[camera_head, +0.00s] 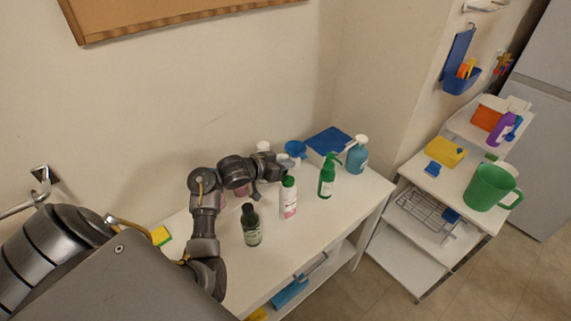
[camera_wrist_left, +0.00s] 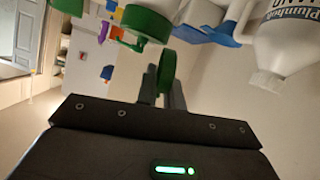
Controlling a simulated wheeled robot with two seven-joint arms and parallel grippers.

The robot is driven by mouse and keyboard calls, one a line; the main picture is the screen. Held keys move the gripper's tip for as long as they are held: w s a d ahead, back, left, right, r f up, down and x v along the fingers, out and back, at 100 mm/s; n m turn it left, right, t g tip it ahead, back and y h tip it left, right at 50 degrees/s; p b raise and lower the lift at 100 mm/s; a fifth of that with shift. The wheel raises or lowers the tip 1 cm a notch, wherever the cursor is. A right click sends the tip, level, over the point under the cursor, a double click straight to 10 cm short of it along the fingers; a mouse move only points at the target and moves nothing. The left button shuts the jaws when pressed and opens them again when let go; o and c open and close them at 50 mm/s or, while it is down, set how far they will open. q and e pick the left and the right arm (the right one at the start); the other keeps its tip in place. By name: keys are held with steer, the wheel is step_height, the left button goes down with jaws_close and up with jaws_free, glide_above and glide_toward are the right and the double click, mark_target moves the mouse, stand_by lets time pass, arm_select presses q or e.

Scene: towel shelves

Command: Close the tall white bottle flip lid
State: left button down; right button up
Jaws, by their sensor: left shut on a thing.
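The tall white bottle (camera_head: 289,204) with a pink label and green cap stands upright on the white table. In the left wrist view its green cap (camera_wrist_left: 146,23) shows at the top, and a green disc, which looks like the flip lid (camera_wrist_left: 167,70), stands out from it. My left gripper (camera_head: 281,173) is beside the cap at the bottle's top. In the left wrist view the left gripper's fingers (camera_wrist_left: 160,88) are shut on the green flip lid. The arm partly hides things behind the bottle. My right gripper is not in view.
A dark bottle (camera_head: 251,225) stands in front left of the white one. A white-capped bottle (camera_wrist_left: 272,80) is close by in the left wrist view.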

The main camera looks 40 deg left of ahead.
arm_select(q)
steer(key=shift+s+d+f+m+y+b, duration=0.15)
steer(key=shift+d+m+y+b, duration=0.45)
steer(key=shift+m+b, duration=0.45)
steer(key=m+b, duration=0.1)
steer(key=y+b, duration=0.1)
steer(key=shift+s+d+m+t+b, duration=0.1)
steer(key=shift+d+m+t+b, duration=0.2)
steer(key=shift+m+t, duration=0.1)
steer(key=shift+d+m+y+b, duration=0.15)
steer(key=shift+m+y+b, duration=0.25)
steer(key=shift+b, duration=0.2)
steer(key=c, duration=1.5)
jaws_free()
steer(key=shift+r, duration=0.2)
